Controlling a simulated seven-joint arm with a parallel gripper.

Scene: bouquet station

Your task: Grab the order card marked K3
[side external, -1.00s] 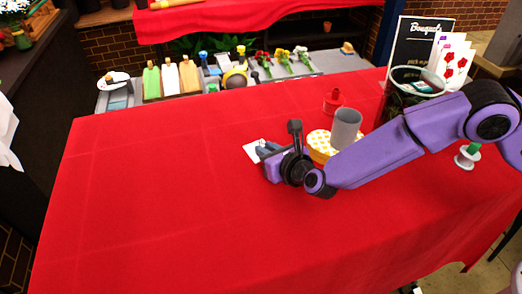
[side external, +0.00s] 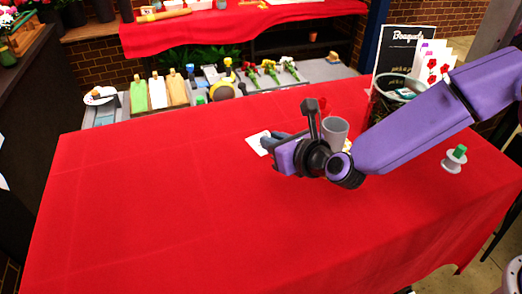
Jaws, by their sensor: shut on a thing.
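A white card (side external: 257,143) shows at the tips of my gripper (side external: 270,141), over the red tablecloth near the middle of the table. My gripper is shut on this card, and its fingers cover part of it. The marking on the card is too small to read, so I cannot tell whether it says K3. I cannot tell how far the card is above the cloth.
A dark container (side external: 392,100) and a Bouquets sign (side external: 405,46) stand at right. A spool (side external: 453,163) is farther right. The front and left of the red table (side external: 150,210) are clear.

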